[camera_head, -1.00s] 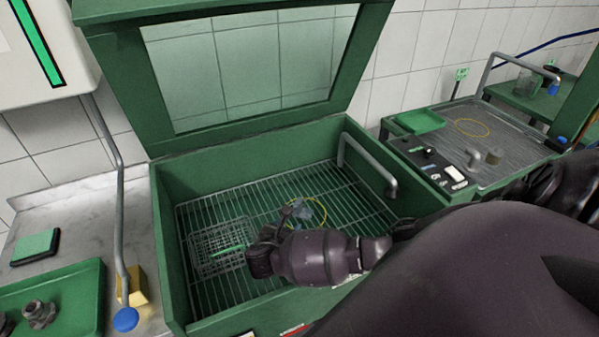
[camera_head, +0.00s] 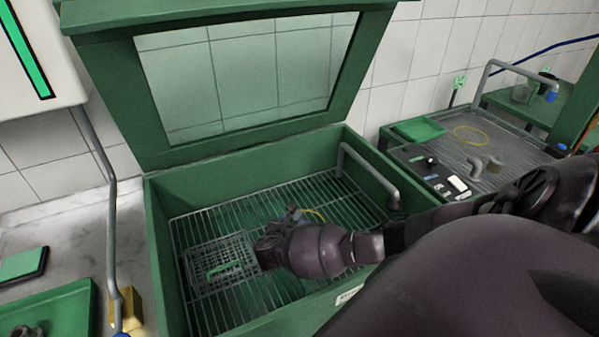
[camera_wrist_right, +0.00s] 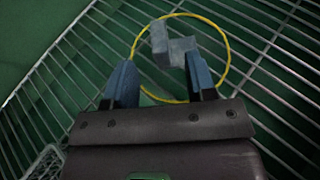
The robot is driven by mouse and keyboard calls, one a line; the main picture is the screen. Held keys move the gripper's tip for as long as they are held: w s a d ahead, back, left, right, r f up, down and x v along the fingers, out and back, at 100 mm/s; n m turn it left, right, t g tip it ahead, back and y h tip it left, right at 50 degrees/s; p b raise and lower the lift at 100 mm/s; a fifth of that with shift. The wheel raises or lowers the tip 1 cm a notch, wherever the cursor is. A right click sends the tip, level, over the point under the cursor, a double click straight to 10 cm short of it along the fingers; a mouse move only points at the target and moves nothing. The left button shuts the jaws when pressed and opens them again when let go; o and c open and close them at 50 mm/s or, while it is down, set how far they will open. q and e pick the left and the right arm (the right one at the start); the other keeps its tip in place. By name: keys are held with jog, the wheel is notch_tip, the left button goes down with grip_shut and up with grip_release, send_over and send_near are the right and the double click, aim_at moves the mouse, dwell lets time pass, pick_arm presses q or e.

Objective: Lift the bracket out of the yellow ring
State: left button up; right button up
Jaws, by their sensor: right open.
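The bracket (camera_wrist_right: 175,48) is a small grey-blue angled piece lying on the wire rack inside the thin yellow ring (camera_wrist_right: 229,58) in the right wrist view. In the head view, the yellow ring (camera_head: 315,213) shows only in part behind my right gripper, and the bracket is mostly hidden there. My right gripper (camera_wrist_right: 161,78) is open, its two blue fingers pointing at the bracket. The fingers overlap the ring's near side in the picture, with the bracket just beyond them; I see no grip on it. My left gripper is not in view.
The rack sits in a green-walled tub (camera_head: 160,235) with its windowed lid raised. A wire basket (camera_head: 225,266) with a green handle stands left of the gripper. A grey pipe (camera_head: 372,165) bends over the right wall. A second yellow ring (camera_head: 470,133) lies on the right-hand worktop.

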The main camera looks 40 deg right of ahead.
aim_at(296, 219)
jog(key=shift+b+x, duration=0.3)
jog(key=shift+x, duration=1.45)
jog(key=shift+f, duration=0.1)
grip_shut()
